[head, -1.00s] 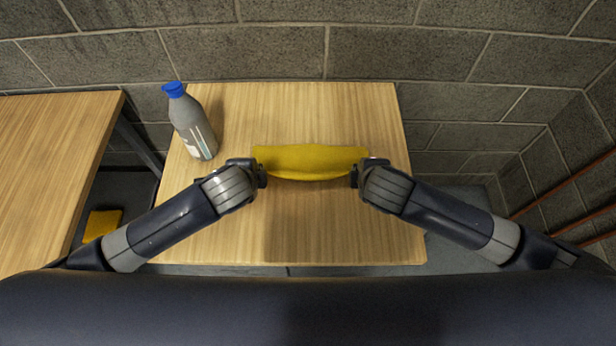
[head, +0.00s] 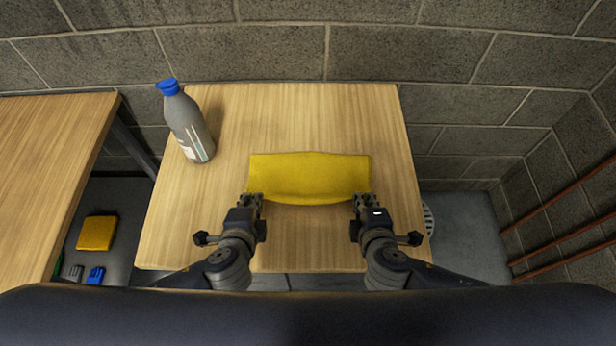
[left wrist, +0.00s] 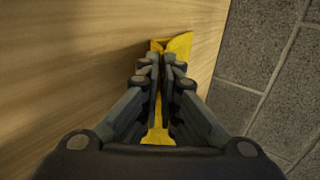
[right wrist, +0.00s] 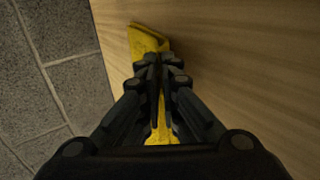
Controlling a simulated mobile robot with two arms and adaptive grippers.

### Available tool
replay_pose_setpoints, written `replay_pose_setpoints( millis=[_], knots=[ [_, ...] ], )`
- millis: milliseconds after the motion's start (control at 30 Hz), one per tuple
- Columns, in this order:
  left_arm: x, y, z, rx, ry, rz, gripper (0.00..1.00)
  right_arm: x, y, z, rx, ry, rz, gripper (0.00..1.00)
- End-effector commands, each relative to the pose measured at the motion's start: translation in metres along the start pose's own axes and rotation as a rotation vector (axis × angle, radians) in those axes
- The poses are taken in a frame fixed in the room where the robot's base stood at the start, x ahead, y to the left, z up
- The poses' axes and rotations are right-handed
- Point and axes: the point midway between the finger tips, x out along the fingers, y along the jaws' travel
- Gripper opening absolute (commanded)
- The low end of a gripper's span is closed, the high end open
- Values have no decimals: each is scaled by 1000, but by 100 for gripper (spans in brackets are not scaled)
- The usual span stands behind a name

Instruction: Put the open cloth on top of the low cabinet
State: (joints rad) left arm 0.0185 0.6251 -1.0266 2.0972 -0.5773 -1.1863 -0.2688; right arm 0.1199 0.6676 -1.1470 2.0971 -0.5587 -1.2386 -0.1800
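The yellow cloth (head: 309,178) is spread out between my two grippers, over the wooden top of the low cabinet (head: 310,112). Its near corners are at the fingers; whether its far part rests on the top I cannot tell. My left gripper (head: 254,200) is shut on the cloth's left near corner, and the cloth shows between and beyond its fingers in the left wrist view (left wrist: 178,46). My right gripper (head: 362,200) is shut on the right near corner, and the cloth shows likewise in the right wrist view (right wrist: 147,40).
A grey bottle with a blue cap (head: 188,124) stands at the back left of the top. A second wooden surface (head: 55,160) lies to the left across a gap. A yellow pad (head: 97,233) and a blue item (head: 96,275) are lower down there. A block wall (head: 430,50) closes the back.

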Motion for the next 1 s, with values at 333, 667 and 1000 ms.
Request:
replay_pose_setpoints(
  millis=[333,667,1000],
  knots=[
    [0,0,0,1,-1,0,37,0,0,0,-1,-1,0,37],
    [0,0,0,0,-1,0,37,0,0,0,0,-1,0,37],
    [-36,-20,0,-1,2,1,37,-36,20,-1,1,2,-2,37]
  ],
)
